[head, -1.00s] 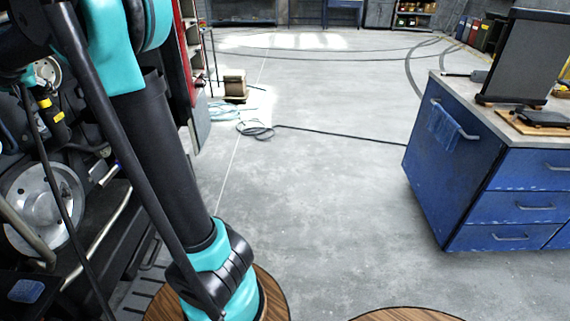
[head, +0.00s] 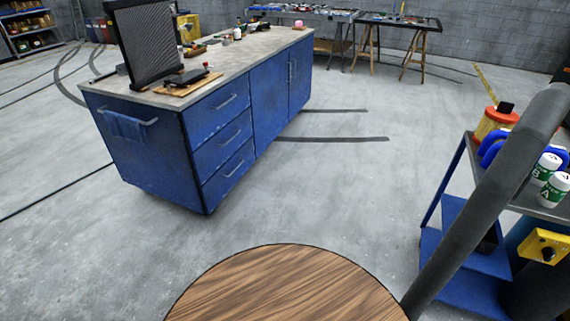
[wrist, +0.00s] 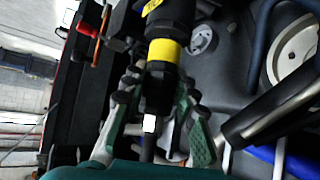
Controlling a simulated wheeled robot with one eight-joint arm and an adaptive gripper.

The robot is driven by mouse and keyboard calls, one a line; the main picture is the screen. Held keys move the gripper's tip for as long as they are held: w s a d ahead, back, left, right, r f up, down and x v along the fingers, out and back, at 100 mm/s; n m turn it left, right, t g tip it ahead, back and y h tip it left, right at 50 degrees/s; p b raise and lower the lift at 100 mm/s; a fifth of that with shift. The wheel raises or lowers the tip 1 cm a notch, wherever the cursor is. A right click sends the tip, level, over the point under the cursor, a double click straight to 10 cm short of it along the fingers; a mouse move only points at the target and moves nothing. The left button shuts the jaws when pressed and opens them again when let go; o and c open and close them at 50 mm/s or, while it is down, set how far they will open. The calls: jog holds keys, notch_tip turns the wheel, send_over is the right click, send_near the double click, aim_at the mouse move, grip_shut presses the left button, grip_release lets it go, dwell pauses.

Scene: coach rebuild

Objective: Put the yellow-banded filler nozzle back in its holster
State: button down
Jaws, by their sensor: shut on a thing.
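The yellow-banded filler nozzle (wrist: 157,88) shows in the wrist view as a black cylinder with a bright yellow ring, running down between my fingers to a pale metal tip. My gripper (wrist: 158,125) has its grey-green fingers on both sides of the nozzle's lower black part and is shut on it. The nozzle's upper end is cut off by the frame's top edge. My gripper and the nozzle are outside the head view. I cannot make out the holster for certain in either view.
Dark machinery with a round metal disc (wrist: 293,50) and a metal pipe (wrist: 272,112) crowds the nozzle's right side. In the head view, a blue cabinet bench (head: 150,165) stands left. A cart (head: 455,215) with bottles stands right, behind a thick grey tube (head: 490,200).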

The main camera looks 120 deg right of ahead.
jog(key=shift+r, duration=0.1)
jog(key=shift+r, duration=2.2)
